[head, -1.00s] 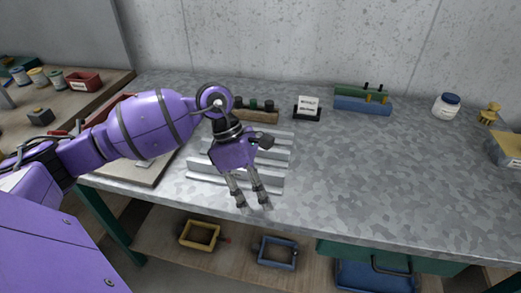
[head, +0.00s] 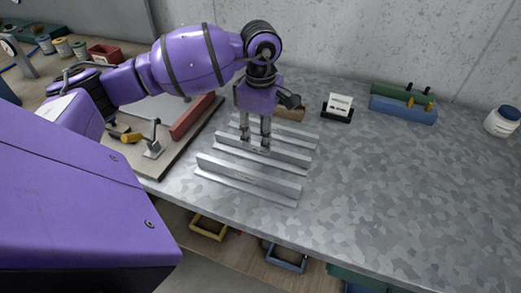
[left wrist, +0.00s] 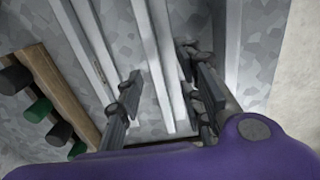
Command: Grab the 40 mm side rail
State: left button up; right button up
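Several grey metal rails lie side by side on the bench in the head view: a front rail (head: 235,178), a middle rail (head: 290,157) and a back rail (head: 300,136). Their marks are too small to read, so I cannot tell which is the 40 mm side rail. My left gripper (head: 255,146) points down at the middle rail, its fingers apart. In the left wrist view, the open left gripper (left wrist: 160,65) has a rail (left wrist: 153,50) between its fingers, with other rails on both sides. Contact cannot be made out. My right gripper is not in view.
A wooden block with dark and green pegs (left wrist: 45,100) stands behind the rails. A sign holder (head: 338,107) and a blue and green rack (head: 403,108) are at the back. A board with a clamp (head: 152,140) lies left.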

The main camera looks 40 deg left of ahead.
aim_at(259, 153)
pick_arm(q)
jog(key=f, duration=0.4)
jog(key=shift+w+a+f+p, duration=0.15)
jog(key=shift+w+f+p, duration=0.1)
jog(key=shift+w+p, duration=0.15)
jog(key=shift+c, duration=0.2)
grip_shut()
